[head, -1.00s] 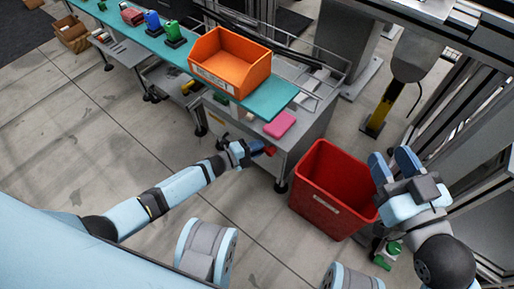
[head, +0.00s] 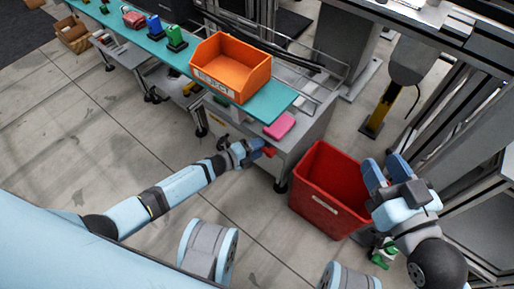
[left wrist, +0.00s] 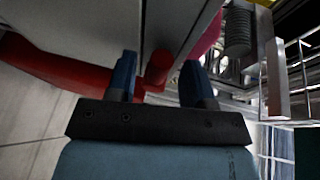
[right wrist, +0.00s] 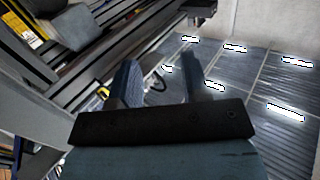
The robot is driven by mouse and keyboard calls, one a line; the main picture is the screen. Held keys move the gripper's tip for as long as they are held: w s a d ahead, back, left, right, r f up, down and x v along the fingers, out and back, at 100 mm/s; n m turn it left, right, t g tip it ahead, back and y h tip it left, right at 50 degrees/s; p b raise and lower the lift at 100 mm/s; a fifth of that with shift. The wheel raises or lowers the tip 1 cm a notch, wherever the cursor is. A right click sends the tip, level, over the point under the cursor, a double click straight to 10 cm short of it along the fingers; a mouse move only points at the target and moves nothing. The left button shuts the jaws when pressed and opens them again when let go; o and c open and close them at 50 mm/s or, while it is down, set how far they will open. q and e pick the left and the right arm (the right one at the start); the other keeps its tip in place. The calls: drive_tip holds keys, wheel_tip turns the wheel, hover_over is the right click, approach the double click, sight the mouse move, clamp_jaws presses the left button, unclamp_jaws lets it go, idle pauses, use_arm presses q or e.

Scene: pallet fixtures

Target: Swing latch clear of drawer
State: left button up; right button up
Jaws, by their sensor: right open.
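A small red latch piece (head: 269,152) shows at the front of the grey cabinet (head: 300,150), beside my left gripper (head: 258,151). In the left wrist view the red piece (left wrist: 158,68) stands between the two blue fingers of my left gripper (left wrist: 160,85), with a gap on both sides. That gripper looks open. Its arm hides part of the cabinet front, and I cannot make out the drawer's edges. My right gripper (head: 385,172) is open and empty beside the red bin; its fingers (right wrist: 160,85) are apart in the right wrist view.
A red bin (head: 318,205) stands on the floor right of the cabinet. A pink block (head: 280,125) lies on the cabinet top. An orange bin (head: 232,90) sits on the teal shelf (head: 268,106). Open floor (head: 90,130) lies to the left. Metal framing stands at the right.

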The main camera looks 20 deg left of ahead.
use_arm(q)
drive_tip(key=p+v, duration=0.4)
drive_tip(key=v, duration=1)
use_arm(e)
drive_tip(key=r, duration=0.1)
drive_tip(key=s+r+m, duration=0.1)
drive_tip(key=r, duration=0.1)
drive_tip(key=shift+s+a+m, duration=0.15)
drive_tip(key=shift+a+m, duration=0.1)
drive_tip(key=shift+m, duration=0.15)
